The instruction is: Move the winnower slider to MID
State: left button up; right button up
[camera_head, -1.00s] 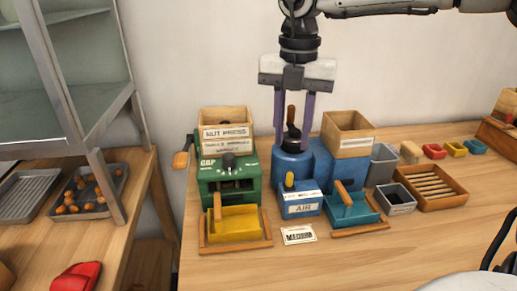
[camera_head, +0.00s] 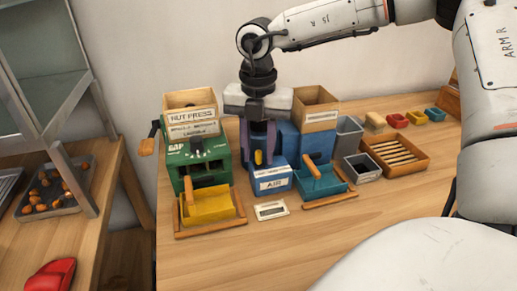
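The winnower is the blue machine (camera_head: 286,143) in the middle of the bench, with a box front labelled AIR (camera_head: 272,182). My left gripper is out of view.
The green nut press (camera_head: 202,160) with a yellow tray (camera_head: 207,207) stands close on the left. A teal tray (camera_head: 320,182) is at the winnower's right front. A label card (camera_head: 271,210) lies in front. A slatted wooden tray (camera_head: 394,154) stands farther right. The front bench is clear.

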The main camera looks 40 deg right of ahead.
grip_shut()
jog(key=shift+s+d+b, duration=0.15)
jog(key=shift+d+b, duration=0.2)
jog(key=shift+d, duration=0.05)
jog(key=shift+s+d+b, duration=0.35)
jog(key=shift+s+d, duration=0.1)
jog(key=shift+d, duration=0.3)
grip_release()
jog(key=shift+r, duration=0.15)
notch_tip(320, 180, up, 10)
